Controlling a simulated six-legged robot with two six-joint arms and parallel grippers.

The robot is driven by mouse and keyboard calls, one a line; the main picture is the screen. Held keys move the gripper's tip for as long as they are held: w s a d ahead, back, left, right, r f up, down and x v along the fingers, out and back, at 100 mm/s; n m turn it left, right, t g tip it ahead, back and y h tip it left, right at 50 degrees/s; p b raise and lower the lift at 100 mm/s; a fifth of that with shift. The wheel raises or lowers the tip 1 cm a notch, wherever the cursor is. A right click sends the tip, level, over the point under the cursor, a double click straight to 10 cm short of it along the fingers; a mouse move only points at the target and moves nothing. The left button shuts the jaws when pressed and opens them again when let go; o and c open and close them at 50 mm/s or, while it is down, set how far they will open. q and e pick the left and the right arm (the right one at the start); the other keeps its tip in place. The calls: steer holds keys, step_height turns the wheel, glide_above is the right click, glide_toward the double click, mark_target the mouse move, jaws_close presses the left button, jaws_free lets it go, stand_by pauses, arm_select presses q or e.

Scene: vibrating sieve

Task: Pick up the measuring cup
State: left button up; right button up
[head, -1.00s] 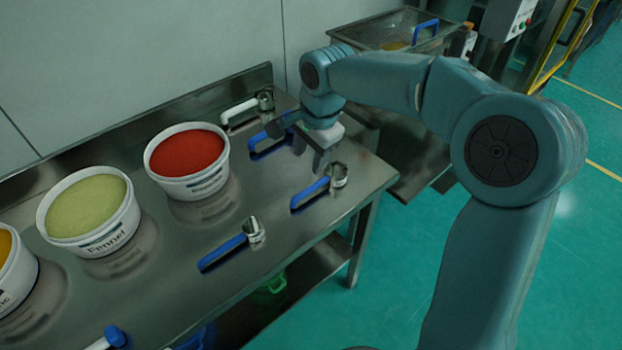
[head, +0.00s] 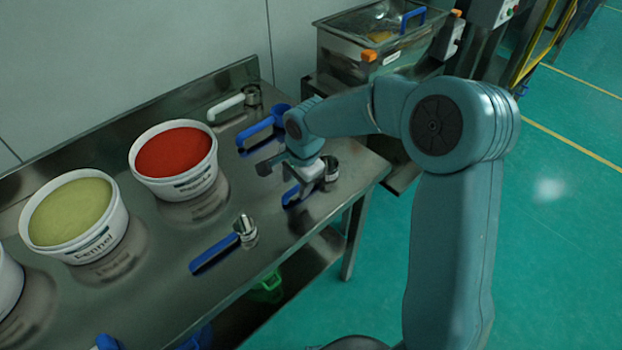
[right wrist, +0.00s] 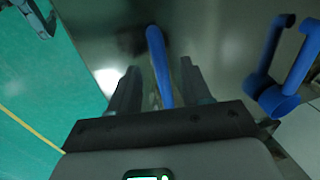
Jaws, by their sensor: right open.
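Several measuring cups lie on the steel table. One with a blue handle (head: 292,197) and a metal bowl (head: 331,168) lies near the right end of the table, partly hidden by my right gripper (head: 285,180). My right gripper is open just above this handle. In the right wrist view the blue handle (right wrist: 157,55) shows between the open fingers (right wrist: 158,75), with no closed grip on it. Another blue-handled metal cup (head: 246,230) lies nearer the front edge. An all-blue cup (head: 258,129) and a white-handled cup (head: 228,107) lie farther back.
Tubs of red (head: 174,153) and green (head: 71,212) powder stand to the left on the table (head: 180,285). A raised back edge (head: 145,118) runs along the wall. A metal sieve box (head: 350,52) stands beyond the right end.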

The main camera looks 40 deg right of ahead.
steer(key=shift+w+f, duration=0.15)
steer(key=shift+f, duration=0.5)
steer(key=shift+w+f, duration=0.15)
steer(key=shift+f, duration=0.5)
jaws_close()
